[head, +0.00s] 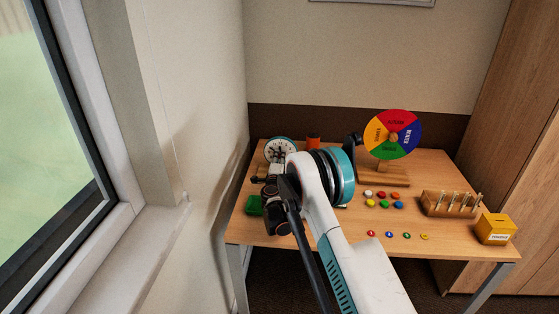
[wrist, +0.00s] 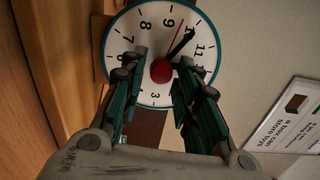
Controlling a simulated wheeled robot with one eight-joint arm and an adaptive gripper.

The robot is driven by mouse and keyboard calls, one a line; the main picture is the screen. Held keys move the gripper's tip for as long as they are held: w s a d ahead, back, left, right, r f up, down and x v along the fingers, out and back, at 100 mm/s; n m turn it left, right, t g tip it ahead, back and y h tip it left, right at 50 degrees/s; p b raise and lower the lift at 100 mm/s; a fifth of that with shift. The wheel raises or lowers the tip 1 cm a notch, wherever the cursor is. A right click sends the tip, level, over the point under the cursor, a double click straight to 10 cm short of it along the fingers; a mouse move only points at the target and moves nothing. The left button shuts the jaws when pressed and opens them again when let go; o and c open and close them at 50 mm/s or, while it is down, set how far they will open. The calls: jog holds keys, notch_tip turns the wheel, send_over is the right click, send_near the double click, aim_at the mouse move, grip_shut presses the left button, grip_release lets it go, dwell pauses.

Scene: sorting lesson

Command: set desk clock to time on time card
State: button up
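The desk clock (head: 279,150) stands at the back left of the desk, with a white dial and teal rim. In the wrist view the clock (wrist: 146,24) fills the upper middle, its numerals turned sideways. A red knob (wrist: 161,71) is at its centre. A black hand points near 10 to 11, and a thin red hand points near 9 to 10. My gripper (wrist: 161,58) is open, with one green finger on each side of the knob and gaps between. I cannot tell whether the fingertips touch the dial. I cannot identify the time card.
A colour wheel (head: 392,134) on a wooden stand, coloured pieces (head: 383,204), a wooden rack (head: 449,204) and a yellow box (head: 495,229) stand to the right. A green object (head: 254,205) is at the left edge. A text card (wrist: 290,118) shows a box picture. The wall is close at left.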

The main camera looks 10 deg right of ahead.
dwell(0.3)
jog(key=v, duration=1.2)
jog(key=s+a+r+n+t+y, duration=0.1)
jog(key=a+r+n+y, duration=0.2)
jog(key=r, duration=0.6)
jog(key=a+r+n+t+y, duration=0.15)
jog(key=r+n, duration=0.25)
jog(key=r, duration=0.5)
jog(key=s+a+r+n+g+y, duration=0.25)
jog(key=s+r+n+y, duration=0.25)
jog(key=s+r+n, duration=0.4)
jog(key=s+d+f+n+g+h, duration=0.1)
jog(key=s+d+f+n+g, duration=0.1)
jog(key=s, duration=1.1)
jog(key=s+d+f+n+g+h, duration=0.1)
jog(key=s+d+f+n+g, duration=0.1)
jog(key=s, duration=1.1)
jog(key=s+d+f+n+g+h, duration=0.2)
jog(key=s+d+f+g, duration=0.2)
jog(key=s, duration=0.9)
jog(key=d+g, duration=0.2)
jog(key=shift+d, duration=0.4)
